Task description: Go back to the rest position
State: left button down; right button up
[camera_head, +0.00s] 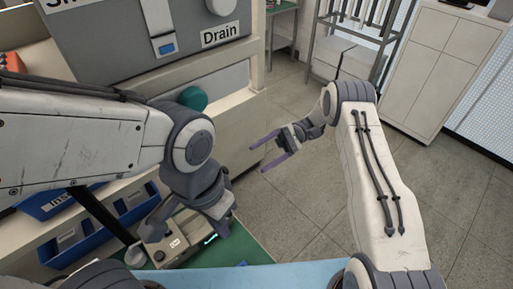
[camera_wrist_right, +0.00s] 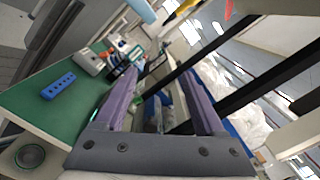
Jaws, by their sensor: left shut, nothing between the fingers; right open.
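My right gripper (camera_head: 258,156) is open and empty over the floor in the middle of the head view, its two purple fingers spread apart. In the right wrist view (camera_wrist_right: 160,85) nothing sits between the fingers. My left arm comes in from the left and bends down at its elbow. My left gripper (camera_head: 215,228) is low over the green-topped bench (camera_head: 245,248), mostly hidden behind its own wrist, shut with nothing seen in it.
A beige device (camera_head: 178,242) stands on the bench beside my left wrist. Blue bins (camera_head: 78,238) line the bench's left side. A grey "Drain" panel (camera_head: 110,45) rises behind. A blue block (camera_wrist_right: 58,86) lies on the green top. Open floor (camera_head: 305,200) lies around my right gripper.

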jog(key=shift+s+d+r, duration=0.1)
jog(key=shift+d, duration=0.15)
dwell(0.4)
jog(key=s+a+n+t+h+b, duration=0.25)
jog(key=s+a+h+b, duration=0.45)
jog(key=s+h, duration=0.4)
jog(key=s+d+f+n+t+h+b, duration=0.1)
jog(key=s+d+f+n+t+b, duration=0.1)
jog(key=s, duration=0.4)
jog(key=s+d+f+n+t+h+b, duration=0.1)
jog(key=s+d+f+n+t+b, duration=0.2)
jog(key=s+t, duration=0.4)
jog(key=d+n+b, duration=0.1)
jog(key=b, duration=0.1)
jog(key=shift+h+b, duration=0.3)
jog(key=shift+b, duration=0.05)
